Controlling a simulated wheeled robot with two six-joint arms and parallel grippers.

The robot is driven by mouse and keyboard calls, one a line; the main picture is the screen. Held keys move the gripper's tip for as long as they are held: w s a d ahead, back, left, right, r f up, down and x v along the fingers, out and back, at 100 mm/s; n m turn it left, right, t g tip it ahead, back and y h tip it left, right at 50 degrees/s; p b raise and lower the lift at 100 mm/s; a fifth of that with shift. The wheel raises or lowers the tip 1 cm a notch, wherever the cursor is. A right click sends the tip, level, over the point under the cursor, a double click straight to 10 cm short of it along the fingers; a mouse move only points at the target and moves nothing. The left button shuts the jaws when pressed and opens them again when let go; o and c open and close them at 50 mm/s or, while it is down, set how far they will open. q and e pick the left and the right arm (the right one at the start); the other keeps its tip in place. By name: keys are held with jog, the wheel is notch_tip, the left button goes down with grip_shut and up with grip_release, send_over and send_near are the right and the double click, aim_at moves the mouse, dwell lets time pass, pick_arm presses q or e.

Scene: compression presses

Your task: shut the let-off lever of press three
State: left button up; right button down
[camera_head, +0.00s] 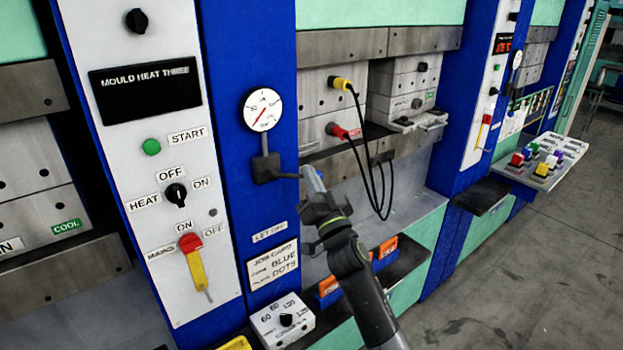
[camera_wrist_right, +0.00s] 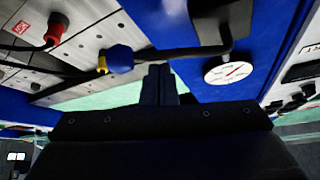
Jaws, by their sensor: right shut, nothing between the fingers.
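The let-off lever is a dark rod (camera_head: 287,176) that sticks out to the right from a dark valve block (camera_head: 266,168) below the gauge, on the blue column. In the right wrist view the rod (camera_wrist_right: 185,50) runs sideways to a blue knob (camera_wrist_right: 121,59). My right gripper (camera_head: 313,180) is shut and empty, with its fingers by the outer end of the lever. In the wrist view its closed fingertips (camera_wrist_right: 159,70) are close to the rod beside the knob; I cannot tell whether they touch. My left gripper is not in view.
A round gauge (camera_head: 262,110) sits above the lever, and a "LET OFF" label (camera_head: 270,232) below it. Black cables (camera_head: 372,185) hang from yellow and red plugs to the right. The white "MOULD HEAT THREE" panel (camera_head: 150,130) is left.

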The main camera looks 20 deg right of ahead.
jog(key=shift+a+f+m+h+b, duration=0.1)
jog(key=shift+f+m+h+b, duration=0.15)
jog(key=shift+m+h+b, duration=0.7)
jog(key=shift+m, duration=0.45)
